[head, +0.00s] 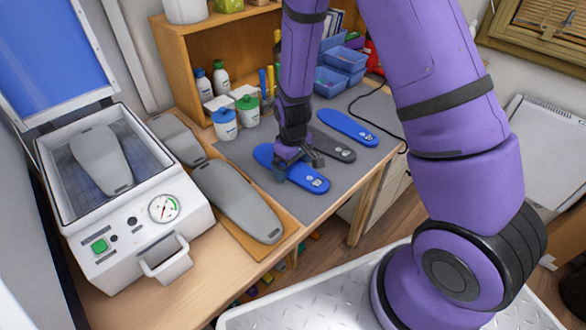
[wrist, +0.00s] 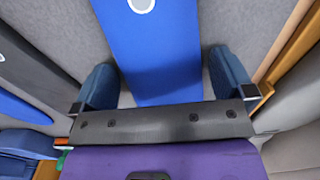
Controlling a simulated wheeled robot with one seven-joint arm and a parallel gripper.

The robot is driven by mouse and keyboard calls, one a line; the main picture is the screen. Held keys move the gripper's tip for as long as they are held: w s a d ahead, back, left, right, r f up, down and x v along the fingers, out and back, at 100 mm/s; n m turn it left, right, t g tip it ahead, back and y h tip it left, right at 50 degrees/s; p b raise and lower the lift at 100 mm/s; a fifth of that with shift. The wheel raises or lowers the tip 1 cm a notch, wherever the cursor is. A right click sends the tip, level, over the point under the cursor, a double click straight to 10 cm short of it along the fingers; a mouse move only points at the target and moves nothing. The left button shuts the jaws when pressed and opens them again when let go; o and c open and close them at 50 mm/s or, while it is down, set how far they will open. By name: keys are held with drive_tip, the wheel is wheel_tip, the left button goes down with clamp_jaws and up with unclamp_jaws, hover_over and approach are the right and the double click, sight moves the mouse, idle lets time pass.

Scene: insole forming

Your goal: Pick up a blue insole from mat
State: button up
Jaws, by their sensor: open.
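A blue insole (head: 310,180) lies on the grey mat (head: 240,151), nearest the forming machine. My gripper (head: 292,167) is right over its middle and hides part of it. In the wrist view the same blue insole (wrist: 152,55) runs between my two open fingers (wrist: 160,85), with grey mat showing on both sides of it. I cannot tell how far the fingertips are above the mat. A second blue insole (head: 347,127) lies at the mat's far right. A dark grey insole (head: 333,147) lies between the two blue ones.
A white forming machine (head: 110,235) with a raised blue lid stands at the left, a grey foot form (head: 101,160) inside. More grey forms (head: 238,200) lie on a wooden board beside the mat. Bottles, tubs and blue bins (head: 345,60) stand at the back around a wooden shelf.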

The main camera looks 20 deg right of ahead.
drive_tip(key=c, duration=0.7)
